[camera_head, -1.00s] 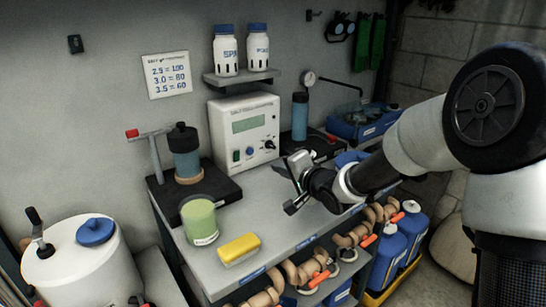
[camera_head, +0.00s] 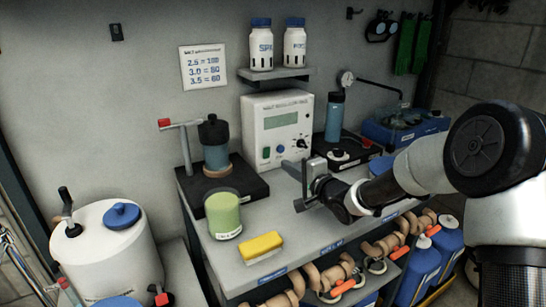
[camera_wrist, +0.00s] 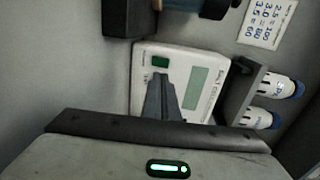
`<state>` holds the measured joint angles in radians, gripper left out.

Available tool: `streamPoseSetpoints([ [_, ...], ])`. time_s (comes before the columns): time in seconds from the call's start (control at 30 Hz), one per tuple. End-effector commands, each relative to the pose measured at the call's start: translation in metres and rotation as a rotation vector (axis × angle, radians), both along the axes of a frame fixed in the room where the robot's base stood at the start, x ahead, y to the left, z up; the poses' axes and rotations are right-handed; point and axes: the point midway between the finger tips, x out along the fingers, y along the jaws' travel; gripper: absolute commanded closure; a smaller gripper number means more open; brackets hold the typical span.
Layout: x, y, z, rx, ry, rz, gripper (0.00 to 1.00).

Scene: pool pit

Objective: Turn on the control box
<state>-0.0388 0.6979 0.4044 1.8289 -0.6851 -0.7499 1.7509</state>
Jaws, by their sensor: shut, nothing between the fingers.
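The control box (camera_head: 277,122) is white, with a greenish display, and stands at the back of the bench against the wall. On its front are a green button (camera_head: 266,153) at lower left, a blue knob (camera_head: 280,149) and a black knob (camera_head: 301,143). My gripper (camera_head: 305,168) is in front of the box's right part, shut and empty. In the wrist view the control box (camera_wrist: 200,97) appears turned sideways, with the green button (camera_wrist: 160,62) just beyond my shut fingertips (camera_wrist: 158,78). I cannot tell whether they touch the box. The blue knob is hidden there.
A green jar (camera_head: 223,213) and yellow sponge (camera_head: 261,246) are in front. A shelf (camera_head: 275,75) with two white bottles hangs above. Bare bench top lies between sponge and gripper.

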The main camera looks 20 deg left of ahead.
Motion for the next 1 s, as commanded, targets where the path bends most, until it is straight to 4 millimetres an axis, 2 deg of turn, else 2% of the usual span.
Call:
streamPoseSetpoints([
  [0.03,0.006,0.011,-0.004,0.001,0.0,0.003,1.0],
  [0.2,0.031,0.038,-0.009,0.001,0.0,0.002,1.0],
  [0.43,0.054,0.065,-0.005,0.0,0.0,0.001,1.0],
  [0.63,0.062,0.073,-0.002,-0.001,0.0,0.0,1.0],
  [1.0,0.063,0.074,0.0,-0.002,0.002,0.0,1.0],
])
